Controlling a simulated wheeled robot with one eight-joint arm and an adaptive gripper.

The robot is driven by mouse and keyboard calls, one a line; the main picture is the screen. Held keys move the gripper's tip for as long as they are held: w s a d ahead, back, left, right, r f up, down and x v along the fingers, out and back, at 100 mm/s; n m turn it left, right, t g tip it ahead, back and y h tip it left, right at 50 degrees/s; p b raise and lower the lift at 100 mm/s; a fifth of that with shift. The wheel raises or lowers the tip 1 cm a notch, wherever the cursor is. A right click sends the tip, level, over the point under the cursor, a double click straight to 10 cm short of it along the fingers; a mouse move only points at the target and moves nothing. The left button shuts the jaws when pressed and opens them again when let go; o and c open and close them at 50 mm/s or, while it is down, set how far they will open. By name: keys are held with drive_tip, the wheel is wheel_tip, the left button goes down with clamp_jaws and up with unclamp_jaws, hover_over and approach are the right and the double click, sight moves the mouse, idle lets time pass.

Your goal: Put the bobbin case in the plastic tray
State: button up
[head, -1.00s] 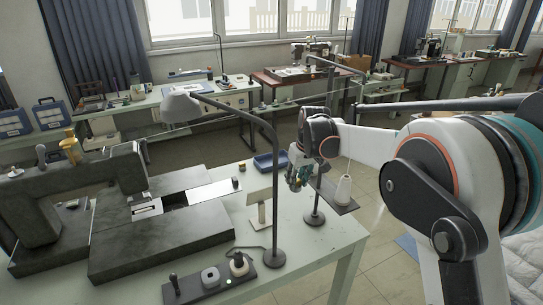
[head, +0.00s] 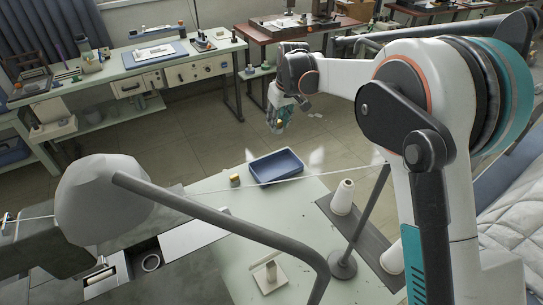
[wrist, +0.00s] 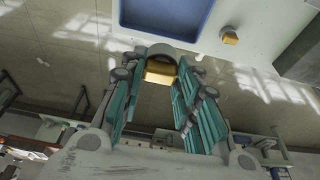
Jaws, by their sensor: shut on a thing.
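My gripper (head: 279,124) is raised beyond the work table, just past the tray's far edge in the head view. In the wrist view my gripper (wrist: 162,76) has its teal fingers shut on the bobbin case (wrist: 160,71), a small gold-coloured piece at the fingertips. In the head view only a yellowish bit of it shows. The plastic tray (head: 276,178) is a shallow blue rectangle at the table's far edge, and it looks empty. The tray (wrist: 122,18) also shows at the top of the wrist view, apart from the held piece.
A small yellow-brown object (head: 234,180) stands left of the tray. A lamp with a grey shade (head: 103,200) and long arm crosses the foreground. A pale stand (head: 268,274) is nearer.

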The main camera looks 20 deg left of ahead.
drive_tip(key=shift+s+d+f+b+x, duration=0.2)
drive_tip(key=shift+s+d+b+x, duration=0.55)
drive_tip(key=shift+x, duration=2.5)
drive_tip(key=shift+s+d+f+b+x, duration=0.3)
drive_tip(key=shift+b+x, duration=0.9)
drive_tip(key=shift+x, duration=2)
drive_tip(key=shift+s+d+f+b+x, duration=0.1)
drive_tip(key=shift+s+d+b+x, duration=0.5)
drive_tip(key=shift+x, duration=2.65)
drive_tip(key=shift+w+b, duration=0.25)
drive_tip(key=shift+b, duration=0.2)
drive_tip(key=shift+f, duration=0.1)
drive_tip(key=o, duration=1.1)
drive_tip(key=shift+c, duration=0.2)
drive_tip(key=p+v, duration=0.3)
drive_tip(key=v, duration=0.9)
drive_tip(key=shift+p, duration=0.3)
drive_tip(key=shift+d, duration=0.1)
